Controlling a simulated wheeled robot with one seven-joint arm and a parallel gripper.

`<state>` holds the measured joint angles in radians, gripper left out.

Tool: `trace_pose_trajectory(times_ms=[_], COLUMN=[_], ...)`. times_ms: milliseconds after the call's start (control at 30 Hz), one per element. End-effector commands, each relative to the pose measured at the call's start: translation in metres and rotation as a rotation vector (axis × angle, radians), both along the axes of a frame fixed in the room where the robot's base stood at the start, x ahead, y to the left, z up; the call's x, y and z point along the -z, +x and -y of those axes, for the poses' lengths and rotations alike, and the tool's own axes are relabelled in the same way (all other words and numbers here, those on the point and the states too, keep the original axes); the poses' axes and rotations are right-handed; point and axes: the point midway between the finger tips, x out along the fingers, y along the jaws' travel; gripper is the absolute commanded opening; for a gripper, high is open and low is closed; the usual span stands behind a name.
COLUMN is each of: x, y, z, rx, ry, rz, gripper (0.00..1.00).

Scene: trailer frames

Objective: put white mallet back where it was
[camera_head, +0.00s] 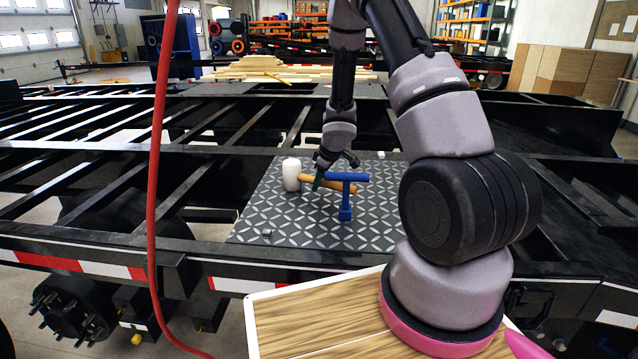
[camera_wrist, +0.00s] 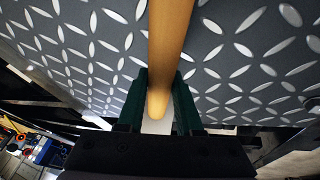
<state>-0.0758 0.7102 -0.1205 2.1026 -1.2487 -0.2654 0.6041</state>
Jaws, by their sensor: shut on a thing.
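The white mallet has a white head (camera_head: 291,174) and a tan wooden handle (camera_head: 312,184) that points right. It is over the left part of the diamond-patterned plate (camera_head: 270,212); I cannot tell whether it touches the plate. My gripper (camera_head: 318,181) reaches down from above and is shut on the handle. In the wrist view the handle (camera_wrist: 170,45) runs between the green fingers of my gripper (camera_wrist: 160,98). The mallet head is not clearly seen there.
Small grey pieces lie at the plate's front (camera_head: 267,233) and back edge (camera_head: 381,155). The plate's front middle is clear. Black trailer beams (camera_head: 100,185) with open gaps surround it. A red hose (camera_head: 158,130) hangs at left. A wooden-topped surface (camera_head: 310,325) is nearest.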

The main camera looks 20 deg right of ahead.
Motion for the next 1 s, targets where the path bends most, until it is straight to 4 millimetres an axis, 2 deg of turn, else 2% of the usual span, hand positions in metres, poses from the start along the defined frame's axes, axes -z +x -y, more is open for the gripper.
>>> trace_pose_trajectory(times_ms=[400,433,500,867,1000], x=[0.004,0.005,0.004,0.003,-0.01], y=[0.001,0.0,0.0,0.0,-0.004], z=[0.0,0.0,0.0,0.0,0.003], rx=[0.001,0.001,0.001,0.0,0.002], ry=[0.001,0.0,0.0,-0.001,0.002], rz=[0.003,0.001,0.002,0.002,0.004], gripper=[0.0,0.38,0.64,0.64,0.64])
